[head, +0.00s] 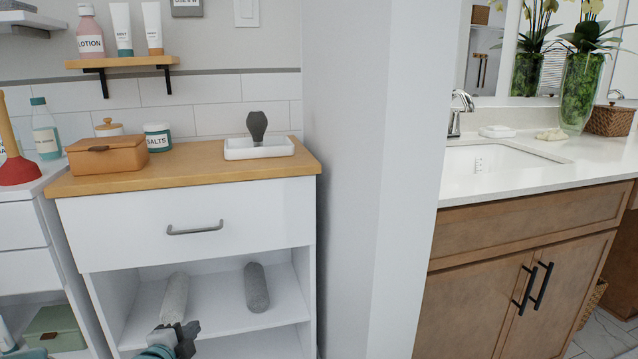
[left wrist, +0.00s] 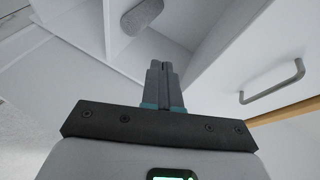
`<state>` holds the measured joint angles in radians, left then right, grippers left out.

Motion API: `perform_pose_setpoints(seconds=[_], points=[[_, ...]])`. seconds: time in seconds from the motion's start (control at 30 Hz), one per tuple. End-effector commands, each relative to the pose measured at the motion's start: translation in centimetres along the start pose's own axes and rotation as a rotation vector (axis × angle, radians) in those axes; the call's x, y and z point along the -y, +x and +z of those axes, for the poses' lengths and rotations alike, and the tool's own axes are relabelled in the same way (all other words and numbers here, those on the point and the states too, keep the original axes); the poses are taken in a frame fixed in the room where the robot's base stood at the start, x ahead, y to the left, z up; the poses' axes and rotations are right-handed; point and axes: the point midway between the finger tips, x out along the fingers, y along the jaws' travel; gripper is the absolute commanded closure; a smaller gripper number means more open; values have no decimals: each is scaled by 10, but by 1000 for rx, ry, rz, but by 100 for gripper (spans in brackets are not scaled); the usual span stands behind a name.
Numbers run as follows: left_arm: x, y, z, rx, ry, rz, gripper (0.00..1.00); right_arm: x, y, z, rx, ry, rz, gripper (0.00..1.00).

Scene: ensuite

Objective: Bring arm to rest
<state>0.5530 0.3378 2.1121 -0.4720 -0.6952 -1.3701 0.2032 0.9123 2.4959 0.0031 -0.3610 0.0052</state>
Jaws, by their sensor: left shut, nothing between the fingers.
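My left gripper (head: 184,335) is low in the head view, in front of the open shelf of a white cabinet (head: 90,222). In the left wrist view its two fingers (left wrist: 161,72) lie together with nothing between them. A light rolled towel (head: 174,297) and a dark grey rolled towel (head: 256,287) lie on the shelf beyond the gripper. A grey roll (left wrist: 141,16) also shows at the top of the left wrist view, apart from the fingertips. My right gripper is in neither view.
The cabinet's drawer is closed, with a grey handle (head: 195,228). On its wooden top stand a brown box (head: 108,160), a salts jar (head: 157,138) and a white tray (head: 270,149) with a dark brush. A wall (head: 345,180) separates it from the sink vanity (head: 520,250).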

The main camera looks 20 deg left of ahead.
Motion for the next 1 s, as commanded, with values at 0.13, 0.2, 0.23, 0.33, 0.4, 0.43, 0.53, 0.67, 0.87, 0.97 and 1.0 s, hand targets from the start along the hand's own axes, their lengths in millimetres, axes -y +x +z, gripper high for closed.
perform_pose_setpoints(seconds=[0.13, 0.2, 0.23, 0.33, 0.4, 0.43, 0.53, 0.67, 0.87, 0.97, 1.0], points=[[-113, 12, -69, -81, -184, 258, 100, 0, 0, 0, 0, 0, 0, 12], [-165, 4, -97, -87, -287, 390, 100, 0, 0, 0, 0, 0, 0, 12], [-188, -1, -108, -82, -332, 449, 100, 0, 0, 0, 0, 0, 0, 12], [-260, -31, -140, -29, -494, 656, 100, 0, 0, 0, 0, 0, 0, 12], [-305, -59, -156, 47, -612, 797, 100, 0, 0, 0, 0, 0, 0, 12], [-322, -73, -161, 89, -661, 853, 100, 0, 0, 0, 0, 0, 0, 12], [-368, -117, -169, 267, -829, 1006, 100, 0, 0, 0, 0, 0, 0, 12], [-401, -169, -162, 579, -1079, 1105, 100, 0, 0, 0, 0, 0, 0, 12], [-406, -188, -156, 921, -1412, 1042, 100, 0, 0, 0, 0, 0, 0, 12], [-367, -201, -167, 910, -1398, 1048, 100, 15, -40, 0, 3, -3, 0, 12], [-358, -205, -170, 909, -1397, 1050, 100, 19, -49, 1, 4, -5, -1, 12]])
